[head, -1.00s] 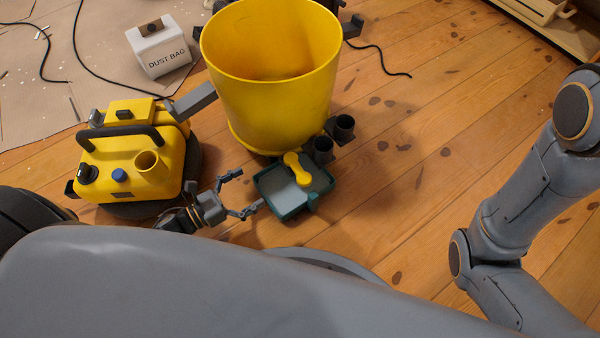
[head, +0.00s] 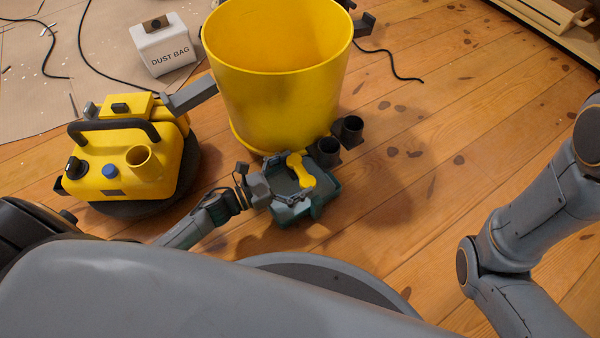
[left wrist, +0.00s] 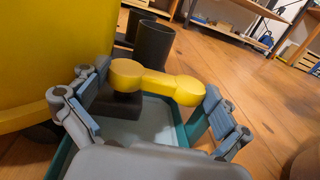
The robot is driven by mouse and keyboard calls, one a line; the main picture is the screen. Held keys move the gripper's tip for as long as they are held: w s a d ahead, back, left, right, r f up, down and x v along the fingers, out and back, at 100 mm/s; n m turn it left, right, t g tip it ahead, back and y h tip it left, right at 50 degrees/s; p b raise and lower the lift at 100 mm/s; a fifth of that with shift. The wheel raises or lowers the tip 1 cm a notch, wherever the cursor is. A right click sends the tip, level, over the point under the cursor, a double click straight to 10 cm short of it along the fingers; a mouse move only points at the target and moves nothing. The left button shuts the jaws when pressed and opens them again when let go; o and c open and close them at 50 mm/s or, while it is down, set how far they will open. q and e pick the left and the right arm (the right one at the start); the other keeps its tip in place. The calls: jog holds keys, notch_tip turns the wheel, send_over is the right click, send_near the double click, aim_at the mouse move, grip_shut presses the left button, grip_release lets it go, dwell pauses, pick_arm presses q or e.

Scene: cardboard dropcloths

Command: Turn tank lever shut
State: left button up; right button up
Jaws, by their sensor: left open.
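The yellow tank (head: 275,80) stands on the wood floor, open at the top. A yellow lever (head: 300,170) sticks out low at its front, above a teal tray (head: 322,205). In the left wrist view the lever (left wrist: 155,82) lies crosswise on a dark stem, over the tray (left wrist: 165,125). My left gripper (head: 289,185) is over the tray at the lever. In the left wrist view its open fingers (left wrist: 150,112) are on either side of the lever; I cannot tell whether they touch it. My right gripper is out of view.
Two dark cylindrical cups (head: 348,130) stand beside the tank, just behind the tray. A yellow machine with a black handle (head: 120,160) is at the left. A white dust bag box (head: 162,45) is on the dropcloth (head: 40,95).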

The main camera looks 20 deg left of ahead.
pick_arm(q)
jog(key=shift+w+d, duration=0.3)
jog(key=shift+c, duration=0.4)
jog(key=c, duration=1.3)
jog(key=shift+s, duration=0.15)
